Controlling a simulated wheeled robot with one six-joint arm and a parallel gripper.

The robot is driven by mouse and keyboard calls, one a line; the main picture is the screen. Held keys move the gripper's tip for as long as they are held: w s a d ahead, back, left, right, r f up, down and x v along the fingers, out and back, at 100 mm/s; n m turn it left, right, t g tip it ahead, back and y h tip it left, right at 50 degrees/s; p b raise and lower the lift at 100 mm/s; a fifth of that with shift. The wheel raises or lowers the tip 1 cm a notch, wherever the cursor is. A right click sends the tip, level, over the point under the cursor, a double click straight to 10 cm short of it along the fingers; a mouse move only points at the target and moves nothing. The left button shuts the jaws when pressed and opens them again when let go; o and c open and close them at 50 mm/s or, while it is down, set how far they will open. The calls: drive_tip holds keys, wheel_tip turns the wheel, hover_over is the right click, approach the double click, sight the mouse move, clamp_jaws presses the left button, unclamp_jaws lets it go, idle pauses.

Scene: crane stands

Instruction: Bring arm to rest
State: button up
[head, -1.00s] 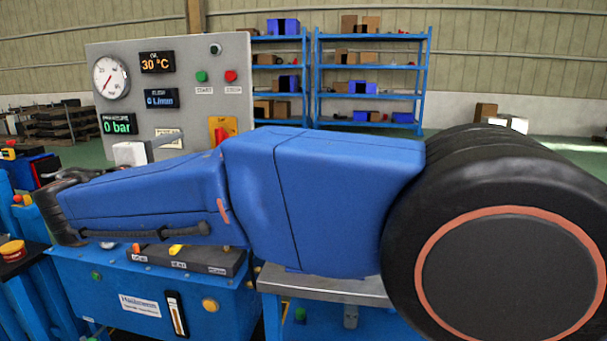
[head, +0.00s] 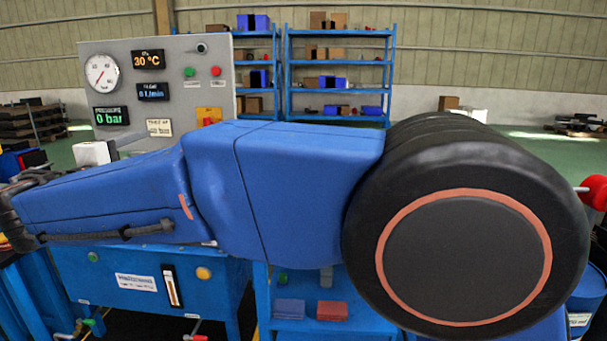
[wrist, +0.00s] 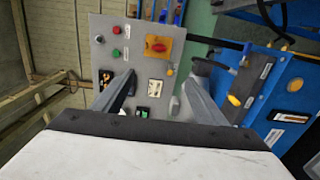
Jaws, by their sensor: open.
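My blue arm stretches across the head view, with its large black round joint at the right and its thin end at the left edge. My gripper (wrist: 160,80) shows in the wrist view with two grey fingers spread apart and nothing between them. Beyond the fingers is the grey control panel (wrist: 113,72). In the head view a white block with a grey finger, which looks like my gripper (head: 138,140), shows just above the arm, in front of the panel's lower part. The rest of it is hidden behind the arm.
The panel has a round gauge (head: 102,73), displays reading 30 °C and 0 bar, and green and red buttons. Below my arm stands a blue bench (head: 135,260). Blue shelves (head: 340,75) stand behind. A blue barrel (head: 583,290) is at the right.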

drive_tip(key=w+d+f+m+g+h, duration=0.1)
drive_tip(key=w+d+f+m+g, duration=0.15)
drive_tip(key=d, duration=0.75)
drive_tip(key=w+d+f+m+g+h, duration=0.1)
drive_tip(key=w+d+g, duration=0.15)
drive_tip(key=d, duration=0.85)
drive_tip(key=w+d+f+m+g+h, duration=0.1)
drive_tip(key=w+d+f, duration=0.15)
drive_tip(key=d, duration=0.75)
drive_tip(key=s+d+f+m+g, duration=0.1)
drive_tip(key=d+f, duration=0.1)
drive_tip(key=d, duration=0.5)
drive_tip(key=s+d+f+m+g, duration=0.1)
drive_tip(key=s+d+f+g, duration=0.1)
drive_tip(key=d, duration=0.4)
drive_tip(key=s+d+f+m+g+y, duration=0.1)
drive_tip(key=s+d+f+m+g, duration=0.1)
drive_tip(key=s+d+f, duration=0.35)
drive_tip(key=s+d+f+m+g, duration=0.25)
drive_tip(key=s+d, duration=0.45)
drive_tip(key=d, duration=0.4)
drive_tip(key=s+d+f+m+y, duration=0.1)
drive_tip(key=s+f+m, duration=0.2)
drive_tip(key=s+f, duration=0.2)
drive_tip(key=s+d+f+m+y, duration=0.2)
drive_tip(key=s+f, duration=0.3)
drive_tip(key=s, duration=0.5)
drive_tip(key=shift+d+f+m+y, duration=0.2)
drive_tip(key=shift+f+m+y, duration=0.15)
drive_tip(key=shift+m, duration=0.25)
